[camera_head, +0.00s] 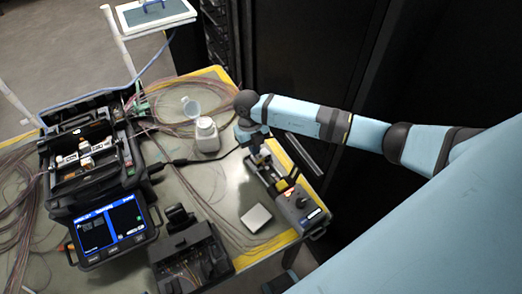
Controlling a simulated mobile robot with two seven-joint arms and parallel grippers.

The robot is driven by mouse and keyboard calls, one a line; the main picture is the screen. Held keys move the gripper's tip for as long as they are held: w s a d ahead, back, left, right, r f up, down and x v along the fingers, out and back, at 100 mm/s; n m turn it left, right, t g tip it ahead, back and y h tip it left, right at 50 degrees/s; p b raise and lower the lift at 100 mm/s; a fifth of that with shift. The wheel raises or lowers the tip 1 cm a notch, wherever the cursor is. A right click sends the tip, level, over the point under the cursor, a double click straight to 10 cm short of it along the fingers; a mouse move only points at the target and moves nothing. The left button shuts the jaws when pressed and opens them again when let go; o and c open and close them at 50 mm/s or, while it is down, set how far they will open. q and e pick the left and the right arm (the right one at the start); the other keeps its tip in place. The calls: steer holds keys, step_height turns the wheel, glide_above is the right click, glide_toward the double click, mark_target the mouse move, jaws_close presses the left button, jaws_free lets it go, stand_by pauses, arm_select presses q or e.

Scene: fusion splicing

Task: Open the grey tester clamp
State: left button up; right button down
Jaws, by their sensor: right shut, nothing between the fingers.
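The grey tester (300,207) lies at the right edge of the table, with a dark knob and a small red light on its near part. Its far end, where the clamp seems to be, is partly covered by my right gripper (262,158). I cannot tell from this view whether the clamp is open or whether the fingers touch it. My right gripper points down over that far end, shut and empty. My left gripper is not in view.
The fusion splicer (95,160) with its lit screen (108,229) stands at the left. Fibre coils lie behind the bottle. A dark rack rises beyond the table.

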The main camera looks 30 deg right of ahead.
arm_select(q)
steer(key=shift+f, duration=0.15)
arm_select(e)
steer(key=shift+f, duration=0.1)
stand_by(0.4)
arm_select(q)
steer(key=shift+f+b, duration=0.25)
steer(key=shift+b, duration=0.1)
arm_select(e)
steer(key=shift+f, duration=0.4)
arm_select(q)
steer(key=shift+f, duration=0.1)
arm_select(e)
steer(key=shift+f, duration=0.1)
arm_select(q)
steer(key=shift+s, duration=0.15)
arm_select(e)
steer(key=shift+s+f, duration=0.15)
